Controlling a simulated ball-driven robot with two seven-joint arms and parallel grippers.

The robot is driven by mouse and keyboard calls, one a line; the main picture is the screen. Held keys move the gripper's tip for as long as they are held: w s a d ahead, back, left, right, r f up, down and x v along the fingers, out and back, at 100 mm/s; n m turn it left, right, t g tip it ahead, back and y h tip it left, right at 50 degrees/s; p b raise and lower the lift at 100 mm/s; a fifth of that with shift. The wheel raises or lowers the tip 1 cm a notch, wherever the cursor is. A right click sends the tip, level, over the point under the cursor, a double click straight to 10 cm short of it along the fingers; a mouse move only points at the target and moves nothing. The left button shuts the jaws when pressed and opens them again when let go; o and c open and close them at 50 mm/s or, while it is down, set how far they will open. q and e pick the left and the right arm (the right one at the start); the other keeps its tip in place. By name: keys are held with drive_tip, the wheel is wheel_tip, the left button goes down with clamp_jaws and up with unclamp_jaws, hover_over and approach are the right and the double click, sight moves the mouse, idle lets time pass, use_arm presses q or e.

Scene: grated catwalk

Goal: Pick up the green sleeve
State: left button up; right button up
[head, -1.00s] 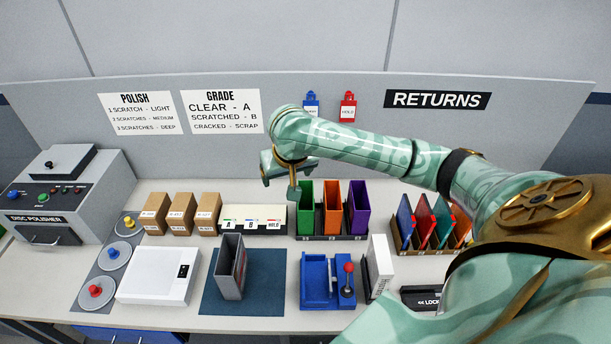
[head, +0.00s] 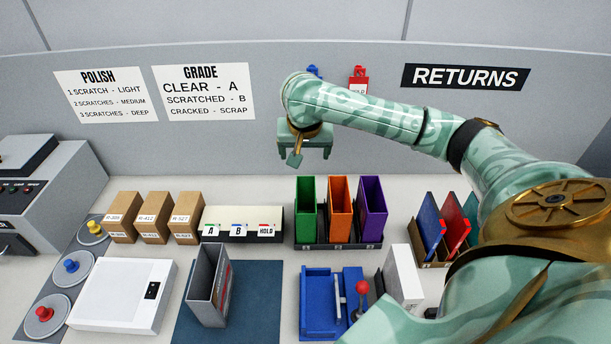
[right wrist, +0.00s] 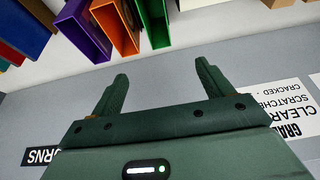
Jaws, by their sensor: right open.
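The green sleeve (head: 306,208) stands upright at the left end of a black rack (head: 338,245), beside an orange sleeve (head: 340,208) and a purple sleeve (head: 372,207). The green sleeve also shows at the top of the right wrist view (right wrist: 156,25), beyond my fingertips and apart from them. My right gripper (head: 310,155) is open and empty, above and apart from the green sleeve. Its two spread fingers show in the right wrist view (right wrist: 162,72). My left gripper is not in view.
Cardboard boxes (head: 155,217) and a white label tray (head: 243,222) stand left of the rack. A grey holder (head: 209,285) on a blue mat (head: 250,310), a blue fixture (head: 318,300) and a white box (head: 403,275) stand in front. Another rack with coloured folders (head: 432,226) is to the right.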

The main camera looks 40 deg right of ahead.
use_arm(q)
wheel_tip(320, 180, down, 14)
drive_tip(key=b, duration=1.2)
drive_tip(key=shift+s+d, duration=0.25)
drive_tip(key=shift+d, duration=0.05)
use_arm(e)
drive_tip(key=s+a+f+x, duration=0.1)
drive_tip(key=s+x, duration=0.1)
drive_tip(key=x, duration=2)
drive_tip(key=shift+f, duration=0.15)
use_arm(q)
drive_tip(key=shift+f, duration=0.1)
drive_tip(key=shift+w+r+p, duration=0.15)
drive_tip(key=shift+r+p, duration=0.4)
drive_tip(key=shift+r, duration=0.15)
use_arm(e)
drive_tip(key=shift+f, duration=0.25)
drive_tip(key=c, duration=1.3)
